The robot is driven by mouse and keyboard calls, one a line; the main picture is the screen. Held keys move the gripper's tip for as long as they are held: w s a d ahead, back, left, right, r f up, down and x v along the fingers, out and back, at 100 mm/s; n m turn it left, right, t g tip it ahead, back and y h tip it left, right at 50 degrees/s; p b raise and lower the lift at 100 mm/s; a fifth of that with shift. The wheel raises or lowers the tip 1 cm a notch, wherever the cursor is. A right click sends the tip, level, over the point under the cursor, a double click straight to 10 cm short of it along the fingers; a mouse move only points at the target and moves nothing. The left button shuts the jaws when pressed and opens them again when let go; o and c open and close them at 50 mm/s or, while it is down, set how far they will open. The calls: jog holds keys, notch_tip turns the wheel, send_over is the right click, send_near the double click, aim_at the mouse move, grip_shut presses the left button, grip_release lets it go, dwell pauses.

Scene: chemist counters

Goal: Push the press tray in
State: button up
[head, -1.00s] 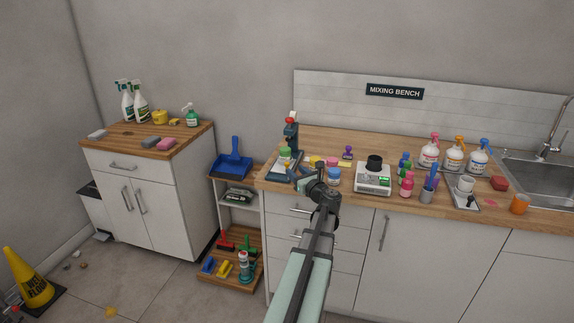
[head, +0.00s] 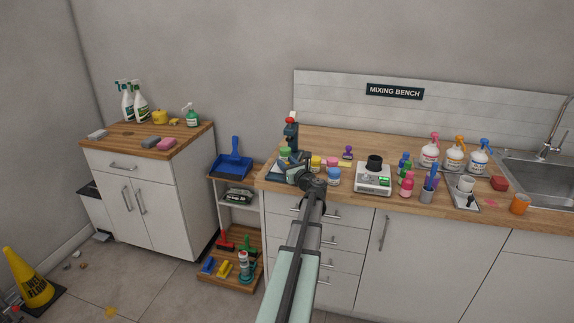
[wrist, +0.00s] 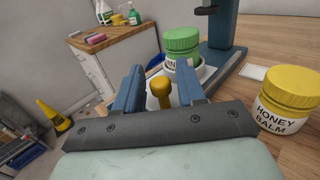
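The dark teal press (head: 291,137) stands at the left end of the mixing bench. Its post (wrist: 229,32) rises at the top of the wrist view. The pale press tray (wrist: 206,75) sits low at its base, carrying a green-lidded jar (wrist: 182,58). The jar also shows in the head view (head: 285,153). A yellow knob (wrist: 160,92) stands on the near side of the tray. My gripper (wrist: 160,82) is open, its blue fingers on either side of the knob with gaps visible. Whether a finger touches the knob or tray is unclear. In the head view my arm partly hides the tray.
A yellow-lidded honey balm jar (wrist: 288,98) stands close to the right of my gripper. Blue-lidded jar (head: 333,176) and scale (head: 373,177) stand farther right. The bench's left edge is close, with a low shelf (head: 238,200) beside it.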

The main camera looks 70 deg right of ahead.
aim_at(286, 156)
grip_shut()
dwell(0.3)
jog(key=d, duration=0.3)
jog(key=shift+d, duration=0.3)
jog(key=shift+o, duration=0.7)
grip_release()
jog(key=shift+a, duration=0.1)
jog(key=v, duration=1.4)
